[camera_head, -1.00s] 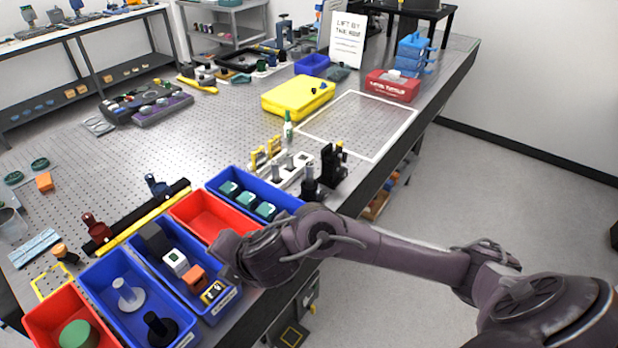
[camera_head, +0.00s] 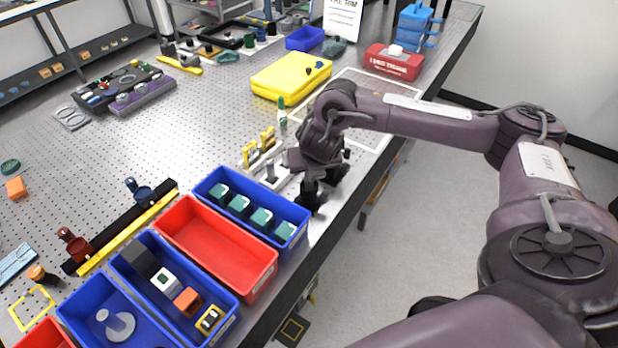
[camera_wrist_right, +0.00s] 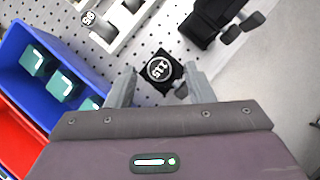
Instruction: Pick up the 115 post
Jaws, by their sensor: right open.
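My left gripper is not in view.
A white holder (camera_head: 262,160) with posts and yellow pieces stands just left of the gripper; one top reads 95 (camera_wrist_right: 88,18). A black mount (camera_wrist_right: 205,18) is close by. A blue bin (camera_head: 210,180) of teal blocks and a red bin (camera_head: 190,215) are at lower left.

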